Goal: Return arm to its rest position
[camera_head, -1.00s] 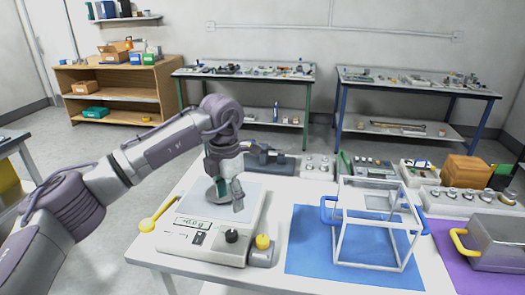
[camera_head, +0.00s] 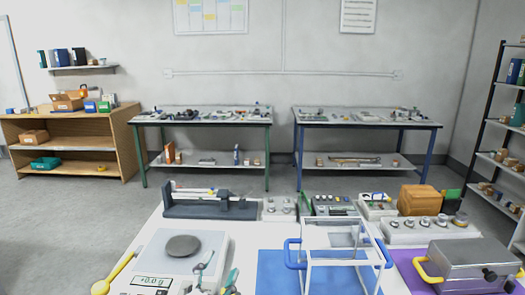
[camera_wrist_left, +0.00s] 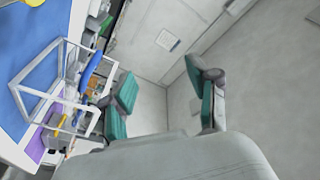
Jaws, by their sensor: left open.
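The rest of my left arm is out of the head view. The white scale (camera_head: 213,243) stands at the table's left front, with a dark round disc (camera_head: 183,246) on its plate. Its display reads about +0.0 g. My right gripper is in neither view.
A yellow spoon-like tool (camera_head: 118,272) lies left of the scale. A white frame with blue handles (camera_head: 333,253) stands on a blue mat (camera_head: 272,262). A grey metal box (camera_head: 470,258) is at the right.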

